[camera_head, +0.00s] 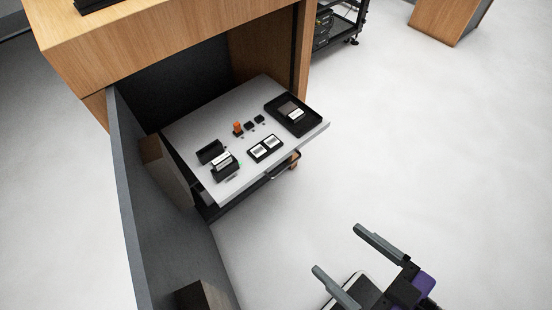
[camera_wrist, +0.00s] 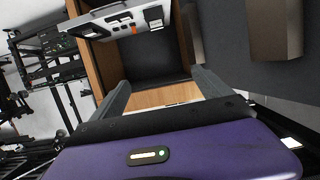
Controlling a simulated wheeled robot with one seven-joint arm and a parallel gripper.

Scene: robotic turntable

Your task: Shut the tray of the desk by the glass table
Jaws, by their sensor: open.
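A wooden desk (camera_head: 150,30) stands at the upper left of the head view, its compartment open. Its grey-white tray (camera_head: 212,124) is pulled out of the opening, with a dark handle (camera_head: 284,166) below its front edge. On the tray lie small black parts, an orange piece (camera_head: 238,128) and a black box (camera_head: 293,113). My gripper (camera_head: 338,250) is open and empty, at the lower right, apart from the tray. In the wrist view the tray (camera_wrist: 98,38) shows at the top, beyond the open fingers (camera_wrist: 158,92). No glass table can be made out.
A grey door panel (camera_head: 150,205) stands open left of the tray, with a wooden block (camera_head: 205,296) at its lower end. A black rack (camera_head: 335,25) and another wooden piece (camera_head: 448,20) stand behind. The pale floor (camera_head: 430,140) on the right is clear.

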